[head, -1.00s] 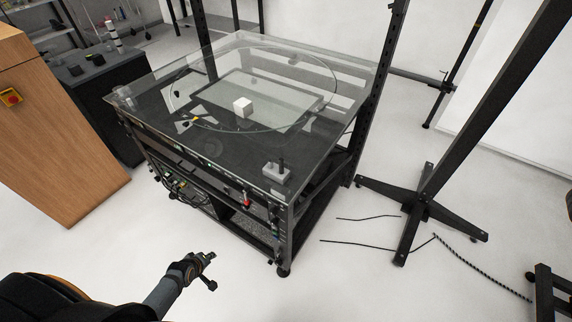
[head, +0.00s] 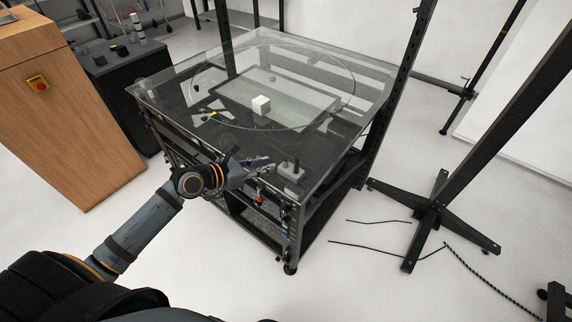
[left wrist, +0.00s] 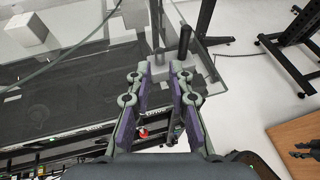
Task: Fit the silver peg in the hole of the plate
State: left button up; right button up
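A light grey block (head: 290,171), which looks like the plate, sits at the near right corner of the glass tabletop. A dark grey upright peg (head: 296,163) stands on or in it; I cannot tell which, and it looks darker than silver. In the left wrist view the peg (left wrist: 185,41) rises just beyond the fingertips, with the block (left wrist: 204,72) below it. My left gripper (head: 269,161) is just left of the block over the table's front edge. The hole cannot be made out.
A white cube (head: 261,105) sits near the middle of the glass-topped table (head: 160,91). A black upright post (head: 399,90) rises at the table's right side. A wooden cabinet (head: 75,130) stands to the left. Open floor lies in front.

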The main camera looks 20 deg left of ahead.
aim_at(286, 160)
pick_arm(q)
jog(key=x, duration=0.3)
jog(key=shift+w+d+f, duration=0.1)
jog(key=shift+w+f, duration=0.1)
jog(key=shift+w, duration=0.1)
jog(key=shift+f+b+x, duration=0.15)
jog(key=shift+b+x, duration=0.1)
jog(key=shift+x, duration=1.2)
jog(key=shift+f+b+x, duration=0.15)
jog(key=shift+b+x, duration=0.05)
jog(key=shift+x, duration=1.2)
jog(key=shift+s, duration=0.15)
jog(key=shift+c, duration=0.3)
grip_shut()
